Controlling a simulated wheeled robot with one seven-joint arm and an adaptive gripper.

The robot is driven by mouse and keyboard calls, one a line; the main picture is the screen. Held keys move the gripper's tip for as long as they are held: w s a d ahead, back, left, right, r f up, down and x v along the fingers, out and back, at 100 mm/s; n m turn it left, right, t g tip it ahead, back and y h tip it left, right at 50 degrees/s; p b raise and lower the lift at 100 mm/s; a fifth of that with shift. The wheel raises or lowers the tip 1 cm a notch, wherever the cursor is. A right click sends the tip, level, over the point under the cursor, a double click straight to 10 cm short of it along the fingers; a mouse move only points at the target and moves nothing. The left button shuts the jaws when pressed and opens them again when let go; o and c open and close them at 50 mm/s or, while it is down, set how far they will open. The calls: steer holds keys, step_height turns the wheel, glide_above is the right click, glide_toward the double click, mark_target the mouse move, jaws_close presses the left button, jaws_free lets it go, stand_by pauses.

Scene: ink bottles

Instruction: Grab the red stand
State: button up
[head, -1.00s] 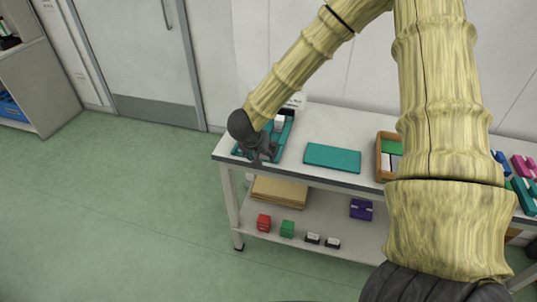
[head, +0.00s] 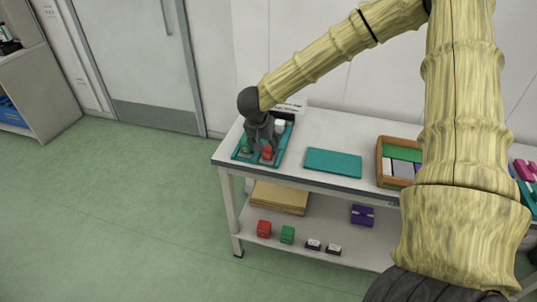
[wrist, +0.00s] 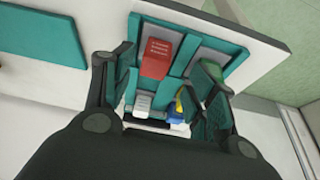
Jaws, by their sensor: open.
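The red stand (head: 267,152) sits in a front compartment of the teal tray (head: 242,158) at the left end of the table. In the wrist view the red stand (wrist: 160,52) shows pale lettering on its face and lies between my finger lines, beyond the tips. My gripper (head: 263,136) is over the tray, just behind the red stand in the head view. In the wrist view my gripper (wrist: 165,80) is open with nothing between its fingers. I cannot tell its exact height above the stand.
A green item (head: 246,146) and a white item (head: 280,126) share the tray. A blue and yellow item (wrist: 177,108) shows in the wrist view. A flat teal tray (head: 333,161) and a wooden box (head: 398,183) stand to the right. The lower shelf holds a red box (head: 264,228).

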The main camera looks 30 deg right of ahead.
mark_target(268, 148)
steer(key=x, duration=0.2)
steer(key=d+x, duration=0.1)
steer(key=x, duration=0.1)
steer(key=shift+p, duration=0.35)
steer(key=shift+w+d+f, duration=0.1)
steer(key=shift+f, duration=0.3)
steer(key=c, duration=1.1)
